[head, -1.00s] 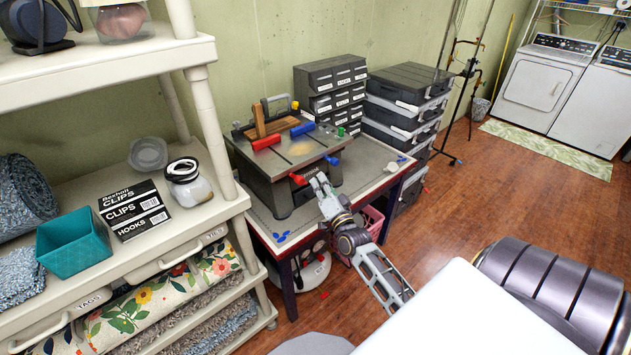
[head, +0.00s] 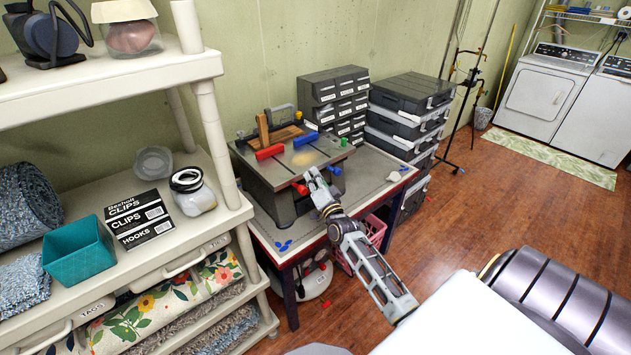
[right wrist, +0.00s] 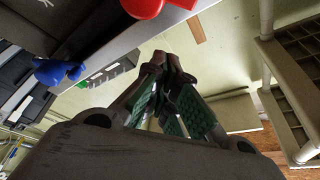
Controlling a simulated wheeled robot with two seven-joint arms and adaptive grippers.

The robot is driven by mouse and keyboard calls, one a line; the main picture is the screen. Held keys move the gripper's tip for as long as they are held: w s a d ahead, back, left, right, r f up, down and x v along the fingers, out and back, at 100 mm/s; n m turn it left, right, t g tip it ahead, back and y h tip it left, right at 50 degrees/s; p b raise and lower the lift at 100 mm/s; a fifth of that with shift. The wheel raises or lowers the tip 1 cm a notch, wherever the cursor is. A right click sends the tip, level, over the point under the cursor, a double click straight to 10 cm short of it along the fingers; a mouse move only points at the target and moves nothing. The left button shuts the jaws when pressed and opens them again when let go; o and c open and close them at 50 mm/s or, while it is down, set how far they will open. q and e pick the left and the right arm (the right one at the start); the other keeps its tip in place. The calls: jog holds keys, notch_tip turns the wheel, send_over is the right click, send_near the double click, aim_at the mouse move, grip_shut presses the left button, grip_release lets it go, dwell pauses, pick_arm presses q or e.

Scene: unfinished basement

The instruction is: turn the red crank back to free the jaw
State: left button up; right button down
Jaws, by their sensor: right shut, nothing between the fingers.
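The grey clamping bench (head: 255,175) stands on the work table against the wall. A red crank (head: 300,188) is on its front side, and a blue one (head: 333,170) is to the right of it. My right gripper (head: 311,172) is at the bench's front edge, just above and right of the red crank. Its fingers are shut with nothing between them. In the right wrist view the fingertips (right wrist: 166,62) are together; the red knob (right wrist: 143,7) is at the top edge and the blue one (right wrist: 58,72) at left, both apart from the fingers. My left gripper is not in view.
Drawer units (head: 340,95) and stacked cases (head: 410,105) stand behind. A shelf (head: 130,265) is at left. Open floor (head: 490,205) lies right.

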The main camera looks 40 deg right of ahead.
aim_at(302, 189)
jog(key=shift+w+a+f+p, duration=0.25)
jog(key=shift+w+a+f, duration=0.15)
jog(key=shift+a+f, duration=0.25)
jog(key=shift+w+a+f+p, duration=0.2)
jog(key=shift+w+a+f, duration=0.2)
jog(key=shift+a, duration=0.3)
jog(key=shift+s+a+f+n+t+y+b, duration=0.15)
jog(key=shift+a+n+b, duration=0.1)
jog(key=shift+n, duration=0.35)
jog(key=shift+w+a+r+n+t+y+b, duration=0.1)
jog(key=shift+n+t+y+b, duration=0.1)
jog(key=shift+n, duration=0.4)
